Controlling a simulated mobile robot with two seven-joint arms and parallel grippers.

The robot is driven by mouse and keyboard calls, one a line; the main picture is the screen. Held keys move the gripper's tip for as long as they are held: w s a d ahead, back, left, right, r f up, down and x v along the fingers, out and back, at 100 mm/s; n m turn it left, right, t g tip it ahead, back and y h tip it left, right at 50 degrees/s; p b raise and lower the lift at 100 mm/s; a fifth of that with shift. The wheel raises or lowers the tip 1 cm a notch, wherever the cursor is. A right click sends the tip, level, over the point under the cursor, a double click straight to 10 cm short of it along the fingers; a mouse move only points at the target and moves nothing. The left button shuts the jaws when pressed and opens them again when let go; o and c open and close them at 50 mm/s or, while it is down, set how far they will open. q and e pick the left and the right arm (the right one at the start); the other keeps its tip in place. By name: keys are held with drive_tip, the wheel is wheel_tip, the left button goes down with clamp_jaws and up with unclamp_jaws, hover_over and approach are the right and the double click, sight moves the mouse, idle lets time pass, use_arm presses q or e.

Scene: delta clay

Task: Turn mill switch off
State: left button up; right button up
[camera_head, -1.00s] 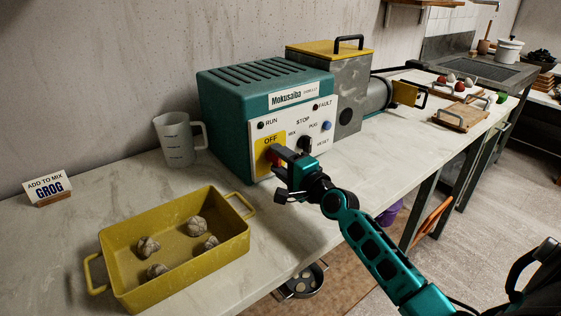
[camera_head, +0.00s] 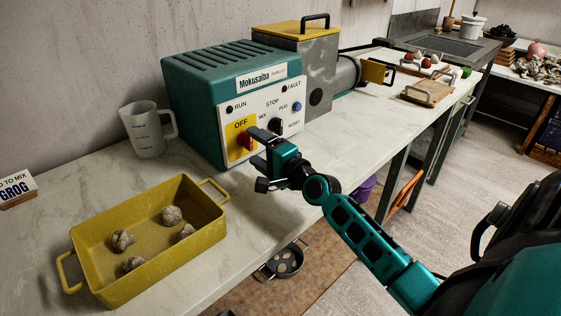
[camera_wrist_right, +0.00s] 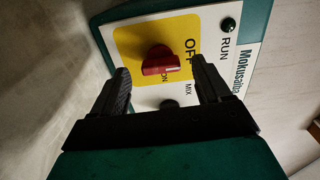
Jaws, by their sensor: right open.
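The mill is a teal box (camera_head: 190,85) with a white front panel. Its red switch knob (camera_head: 245,141) sits on a yellow plate marked OFF. My left gripper is not in view.
A black selector knob (camera_head: 276,126) is right of the switch, near the gripper. A blue button (camera_head: 297,107) lies beyond. A yellow tray (camera_head: 150,275) with several clay lumps and a measuring jug (camera_head: 146,130) stand to the left. Bare worktop lies in front of the mill.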

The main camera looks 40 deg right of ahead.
drive_tip(key=s, duration=1)
drive_tip(key=shift+s+d, duration=0.3)
drive_tip(key=shift+d, duration=0.1)
